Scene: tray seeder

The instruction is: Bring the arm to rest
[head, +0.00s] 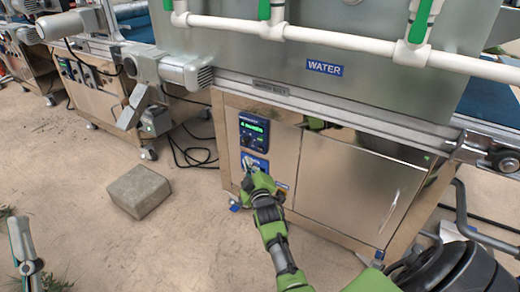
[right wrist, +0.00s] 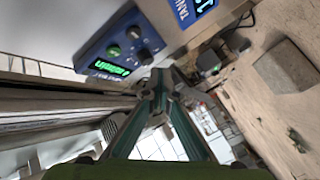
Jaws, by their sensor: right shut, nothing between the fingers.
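My right arm, green and dark grey, reaches up from the bottom of the head view. Its gripper (head: 250,168) is in front of the steel cabinet (head: 350,185), just below a dark blue control panel (head: 253,134) with a lit green display. In the right wrist view the gripper's teal fingers (right wrist: 159,78) come together at the tips and hold nothing. The control panel (right wrist: 122,48) is beyond them; contact cannot be told. Part of my left gripper (head: 23,245) shows at the lower left, away from the cabinet; its jaw opening is unclear.
A grey block (head: 139,190) lies on the floor left of the cabinet. Black cables (head: 190,155) lie behind it. A white pipe (head: 330,38) with green valve handles crosses above a blue WATER label (head: 324,68). Open floor (head: 150,250) lies between my arms.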

